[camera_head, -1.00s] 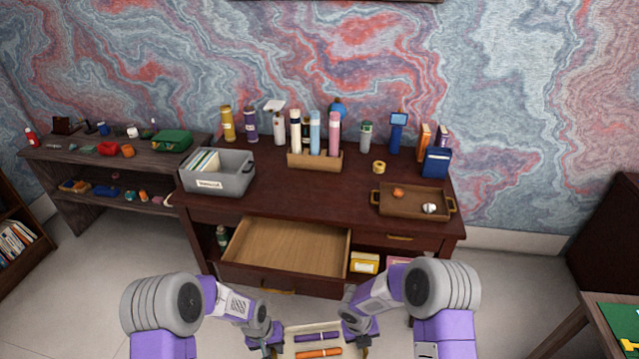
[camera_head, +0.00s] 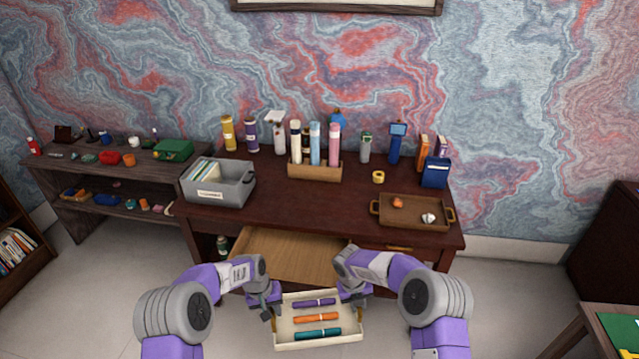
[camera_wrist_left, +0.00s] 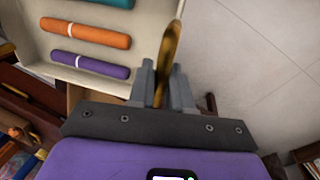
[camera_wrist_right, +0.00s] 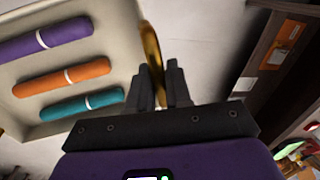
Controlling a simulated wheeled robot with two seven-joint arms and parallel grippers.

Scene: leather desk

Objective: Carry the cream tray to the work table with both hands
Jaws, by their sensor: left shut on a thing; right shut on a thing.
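The cream tray (camera_head: 283,338) is held level between my two grippers in front of the desk's open drawer. Purple, orange and teal rolled items lie side by side in it. My left gripper (camera_head: 268,311) is shut on the tray's left brass handle, which shows between its fingers in the left wrist view (camera_wrist_left: 165,62). My right gripper (camera_head: 357,306) is shut on the right brass handle, seen in the right wrist view (camera_wrist_right: 153,65). The work table cannot be told for certain; a table with a green top (camera_head: 622,335) stands at the lower right edge.
The dark red desk (camera_head: 270,212) carries a grey bin (camera_head: 228,188), a bottle rack (camera_head: 315,170) and a brown tray (camera_head: 412,221). Its drawer (camera_head: 290,252) stands open and empty. A low shelf (camera_head: 75,175) is at left. Floor is open on both sides.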

